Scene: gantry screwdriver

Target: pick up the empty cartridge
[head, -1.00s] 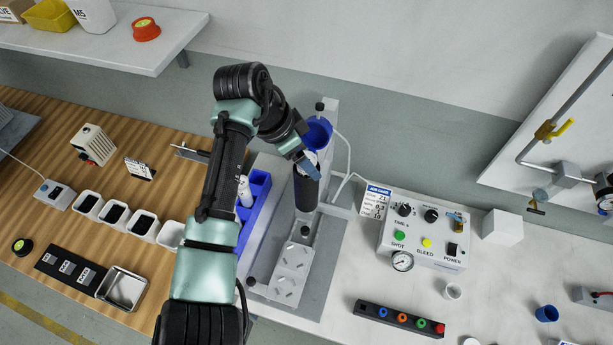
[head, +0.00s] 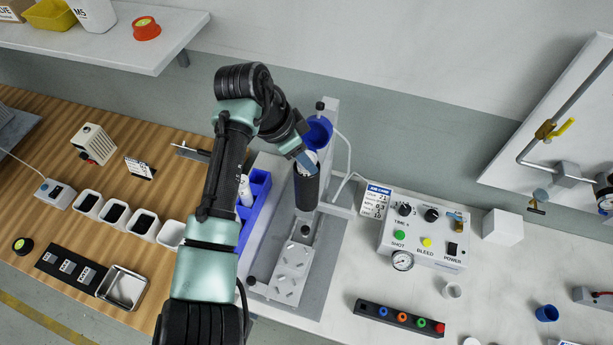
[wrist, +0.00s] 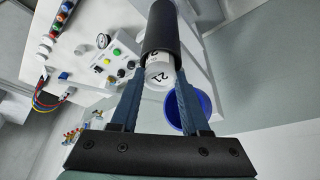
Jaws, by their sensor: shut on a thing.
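The cartridge (wrist: 158,73) is white with dark printed marks at its end. Its other end runs into a black cylindrical sleeve (wrist: 162,30), which hides the rest of it. In the head view the sleeve (head: 306,190) stands upright at the gantry fixture, and only a little of the white cartridge shows at its top. My gripper (wrist: 158,82) is shut on the cartridge, one blue finger on each side of its exposed end. In the head view my gripper (head: 308,162) is at the sleeve's top, partly hidden by its own wrist.
A blue cup (head: 319,131) sits close behind my gripper. The fixture's grey plate (head: 291,270) lies in front of the sleeve. A blue rack (head: 258,206) with a white cartridge stands to the left, partly behind my arm. A control box (head: 424,238) stands to the right.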

